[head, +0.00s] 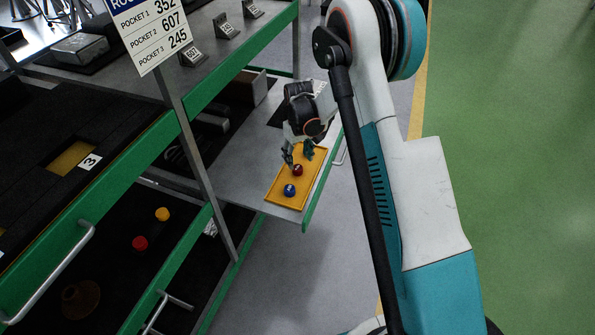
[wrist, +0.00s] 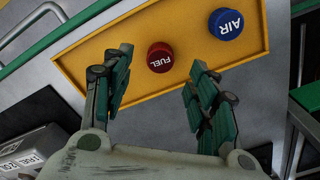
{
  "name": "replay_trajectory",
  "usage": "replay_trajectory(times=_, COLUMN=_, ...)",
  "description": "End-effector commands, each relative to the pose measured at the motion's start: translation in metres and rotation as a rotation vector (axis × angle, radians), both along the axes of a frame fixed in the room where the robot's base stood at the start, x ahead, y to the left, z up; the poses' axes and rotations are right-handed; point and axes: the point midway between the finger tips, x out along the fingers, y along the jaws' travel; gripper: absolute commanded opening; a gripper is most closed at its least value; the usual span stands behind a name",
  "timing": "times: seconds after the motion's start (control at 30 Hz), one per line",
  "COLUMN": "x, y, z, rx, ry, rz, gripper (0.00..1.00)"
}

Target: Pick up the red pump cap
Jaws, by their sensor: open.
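A red cap (head: 298,170) marked FUEL sits in a yellow tray (head: 272,203) on the pulled-out shelf. It also shows in the wrist view (wrist: 160,57), upright, label facing up. My gripper (head: 298,157) is open and empty above the tray's far part. In the wrist view its two fingers (wrist: 160,80) stand either side of the red cap in the picture, with clear space to each; whether they are at its height I cannot tell. A blue cap (head: 290,190) marked AIR (wrist: 226,24) sits next to it. Another red cap (head: 140,243) lies on a lower dark shelf at left.
A yellow cap (head: 162,214) and a brownish cone-like part (head: 81,299) are also on the lower left shelf. Green-edged rack rails and a slanted post (head: 196,150) stand left of the tray. A sign (head: 150,30) hangs at the top left. Green floor at right is open.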

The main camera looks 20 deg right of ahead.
Motion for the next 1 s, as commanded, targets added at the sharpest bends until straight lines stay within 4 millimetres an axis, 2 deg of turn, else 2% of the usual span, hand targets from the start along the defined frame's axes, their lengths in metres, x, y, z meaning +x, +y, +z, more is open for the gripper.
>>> replay_trajectory(times=0.33, x=0.003, y=0.002, z=-0.046, rx=0.0, ry=0.0, rz=0.0, gripper=0.54)
replay_trajectory(times=0.6, x=0.003, y=0.002, z=-0.049, rx=0.0, ry=0.0, rz=0.0, gripper=0.54)
replay_trajectory(times=0.8, x=0.003, y=0.002, z=-0.049, rx=0.0, ry=0.0, rz=0.0, gripper=0.2)
replay_trajectory(times=1.0, x=0.003, y=0.002, z=-0.049, rx=0.0, ry=0.0, rz=0.0, gripper=0.2)
